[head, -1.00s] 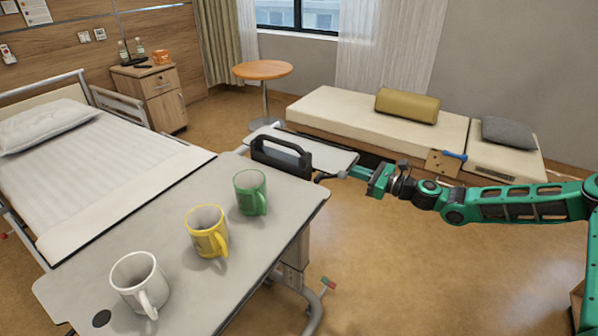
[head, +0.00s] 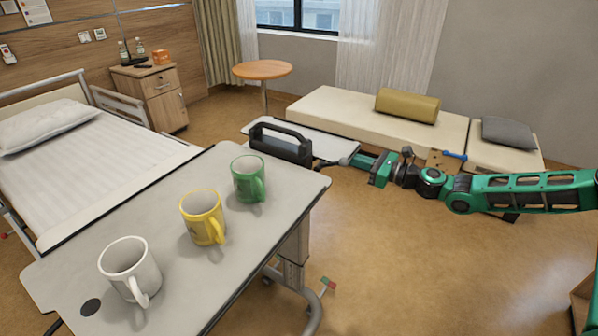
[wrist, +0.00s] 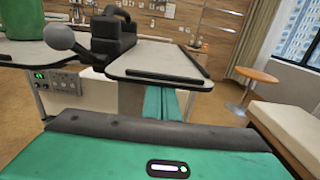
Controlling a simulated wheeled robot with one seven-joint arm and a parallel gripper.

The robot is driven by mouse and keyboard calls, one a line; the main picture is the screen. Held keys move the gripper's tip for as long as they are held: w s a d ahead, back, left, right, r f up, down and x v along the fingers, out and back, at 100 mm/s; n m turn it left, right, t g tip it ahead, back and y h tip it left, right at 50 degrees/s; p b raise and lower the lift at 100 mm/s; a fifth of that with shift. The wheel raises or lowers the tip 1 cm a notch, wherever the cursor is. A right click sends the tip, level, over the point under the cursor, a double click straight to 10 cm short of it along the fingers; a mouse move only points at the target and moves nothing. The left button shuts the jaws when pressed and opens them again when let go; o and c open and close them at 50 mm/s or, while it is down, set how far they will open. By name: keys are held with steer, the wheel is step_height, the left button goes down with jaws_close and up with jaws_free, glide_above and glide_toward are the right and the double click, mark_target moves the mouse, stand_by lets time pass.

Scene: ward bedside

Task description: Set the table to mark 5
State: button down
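The overbed table (head: 165,235) has a grey top and a pale column (head: 291,275). A white mug (head: 130,270), a yellow mug (head: 202,217) and a green mug (head: 248,179) stand upright on it. A dark lever with a ball knob (wrist: 60,37) sticks out from the table's end. My gripper (head: 356,161) is at that end, close by the lever. In the wrist view its teal fingers (wrist: 166,98) lie together, with tips hidden at the table edge. The knob is left of them, not between them. Contact and height marks cannot be made out.
A black handled caddy (head: 280,145) stands at the table's far end. The bed (head: 95,165) is on the left, a couch (head: 340,115) behind, and a round table (head: 263,71) at the back.

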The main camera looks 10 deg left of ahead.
mark_target(347, 151)
steer(key=shift+w+r, duration=0.1)
steer(key=shift+r, duration=1.55)
steer(key=shift+f, duration=0.3)
steer(key=shift+f, duration=0.3)
steer(key=v, duration=0.9)
